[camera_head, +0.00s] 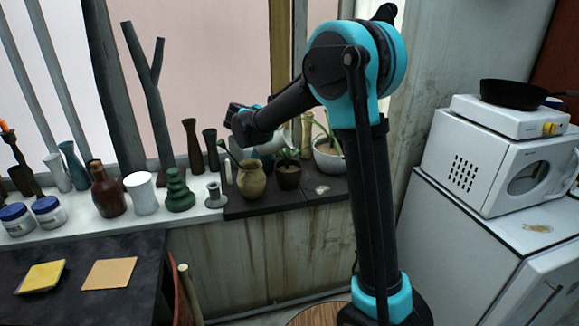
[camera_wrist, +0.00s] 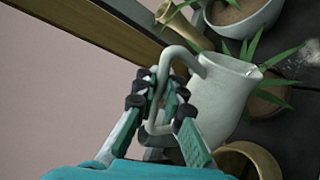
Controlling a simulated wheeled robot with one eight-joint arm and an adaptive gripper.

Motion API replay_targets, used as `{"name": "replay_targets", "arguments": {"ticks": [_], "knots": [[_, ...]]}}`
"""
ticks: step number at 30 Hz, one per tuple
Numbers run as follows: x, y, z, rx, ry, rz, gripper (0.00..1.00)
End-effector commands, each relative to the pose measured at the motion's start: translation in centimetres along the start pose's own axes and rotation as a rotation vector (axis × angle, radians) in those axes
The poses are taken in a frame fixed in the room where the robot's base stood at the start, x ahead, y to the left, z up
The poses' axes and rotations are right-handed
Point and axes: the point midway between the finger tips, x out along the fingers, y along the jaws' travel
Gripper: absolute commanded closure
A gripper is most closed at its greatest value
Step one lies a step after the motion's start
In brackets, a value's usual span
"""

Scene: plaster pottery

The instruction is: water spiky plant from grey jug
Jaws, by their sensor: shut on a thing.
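The grey jug (camera_wrist: 222,98) fills the middle of the wrist view, with its spout toward the right. My gripper (camera_wrist: 162,98) is shut on the jug's handle. In the head view the pale jug (camera_head: 273,145) shows only partly beneath my arm, and my fingers are hard to make out there. The spiky plant (camera_head: 288,158) grows in a dark brown pot on the sill, just right of and below the jug. In the wrist view its green leaves (camera_wrist: 250,50) show beside the spout, and the jug partly covers its pot. I cannot tell how far the jug tilts.
A tan pot (camera_head: 251,180) stands left of the spiky plant. A larger pale pot (camera_head: 328,160) with another plant stands to its right. Several vases and bottles line the sill at left, including a green one (camera_head: 179,190). A microwave (camera_head: 497,160) stands at far right.

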Motion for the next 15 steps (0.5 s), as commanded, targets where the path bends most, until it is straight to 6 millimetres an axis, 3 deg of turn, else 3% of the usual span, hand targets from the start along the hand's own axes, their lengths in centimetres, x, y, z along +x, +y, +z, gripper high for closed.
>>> {"name": "replay_targets", "arguments": {"ticks": [15], "knots": [[0.13,0.37,-0.58,0.004,0.001,0.001,1.00]]}}
